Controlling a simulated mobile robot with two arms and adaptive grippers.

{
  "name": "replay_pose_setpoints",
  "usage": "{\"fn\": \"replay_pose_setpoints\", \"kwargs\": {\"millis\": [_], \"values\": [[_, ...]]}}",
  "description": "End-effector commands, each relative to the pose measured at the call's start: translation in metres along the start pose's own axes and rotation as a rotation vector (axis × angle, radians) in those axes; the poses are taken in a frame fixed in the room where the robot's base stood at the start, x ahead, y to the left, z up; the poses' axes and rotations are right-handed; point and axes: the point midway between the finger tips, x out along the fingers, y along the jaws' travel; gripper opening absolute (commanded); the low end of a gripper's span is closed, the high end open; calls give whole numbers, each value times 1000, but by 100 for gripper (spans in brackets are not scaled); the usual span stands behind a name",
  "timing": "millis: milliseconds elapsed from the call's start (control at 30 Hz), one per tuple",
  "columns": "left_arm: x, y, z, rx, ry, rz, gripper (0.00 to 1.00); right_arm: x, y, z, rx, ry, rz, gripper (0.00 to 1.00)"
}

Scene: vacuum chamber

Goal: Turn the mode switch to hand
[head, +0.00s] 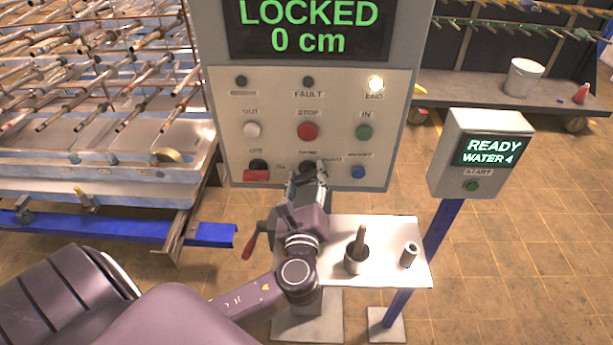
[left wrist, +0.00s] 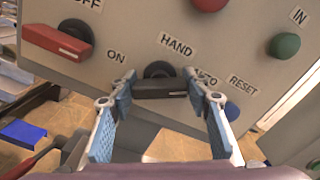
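The mode switch is a dark knob with a bar handle (left wrist: 160,88), in the left wrist view. It sits on the grey control panel below the HAND label (left wrist: 176,44), with the AUTO label at its right, partly hidden by a finger. The bar lies roughly across the picture. My left gripper (left wrist: 159,76) has one finger at each end of the bar, spread apart; contact is hard to tell. In the head view my left gripper (head: 308,175) is at the panel's lower middle and covers most of the switch. My right gripper is out of view.
A red-handled OFF/ON switch (left wrist: 58,42) is left of the mode switch; a blue RESET button (left wrist: 231,111) is close at right. A red stop button (head: 308,131) is above. A small table (head: 390,270) below holds a cup and a cylinder. A READY box (head: 480,155) stands right.

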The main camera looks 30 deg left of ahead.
Motion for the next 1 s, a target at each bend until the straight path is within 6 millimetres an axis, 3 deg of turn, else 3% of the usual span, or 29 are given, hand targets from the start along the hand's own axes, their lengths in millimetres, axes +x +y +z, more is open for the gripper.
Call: {"fn": "replay_pose_setpoints", "kwargs": {"millis": [100,467,1000], "values": [[0,0,0,0,0,1,20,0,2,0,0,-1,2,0],[0,2,-2,-61,1,2,20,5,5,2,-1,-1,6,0],[0,5,-4,-504,-1,4,20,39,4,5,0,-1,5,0]]}}
